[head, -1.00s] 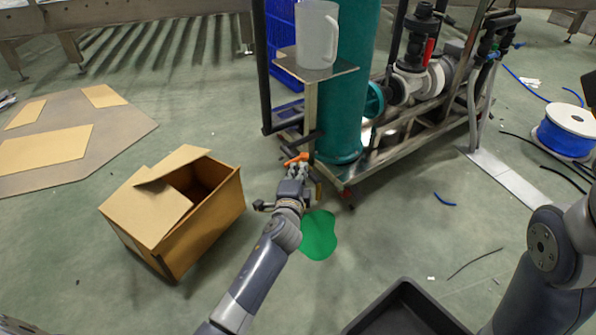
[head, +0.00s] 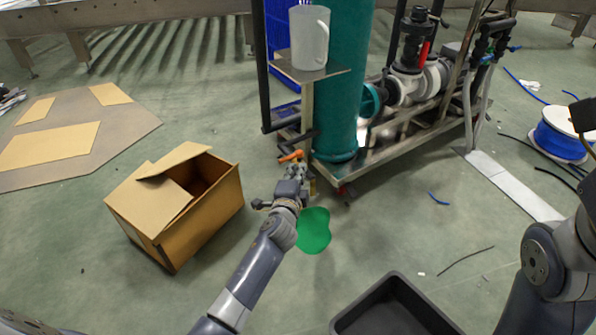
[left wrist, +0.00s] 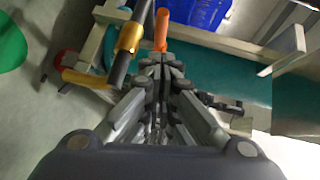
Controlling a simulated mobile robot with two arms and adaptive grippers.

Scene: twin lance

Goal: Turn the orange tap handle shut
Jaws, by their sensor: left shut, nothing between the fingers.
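The orange tap handle (head: 291,156) sits low on the stand beside the foot of the teal column (head: 338,110). In the left wrist view the handle (left wrist: 161,29) is a narrow orange bar just beyond my fingertips. My left gripper (head: 296,169) is shut and empty, with its tips close to the handle. I cannot tell whether they touch it. In the left wrist view the left gripper (left wrist: 160,62) shows its fingers together. A brass fitting on a dark pipe (left wrist: 129,40) is left of the handle.
A green puddle (head: 313,231) lies on the floor below the tap. An open cardboard box (head: 205,220) stands left of my left arm. A black tray (head: 345,322) is at the bottom. A white jug (head: 308,38) stands on the stand's shelf (head: 335,74). A blue cable spool (head: 560,138) is right.

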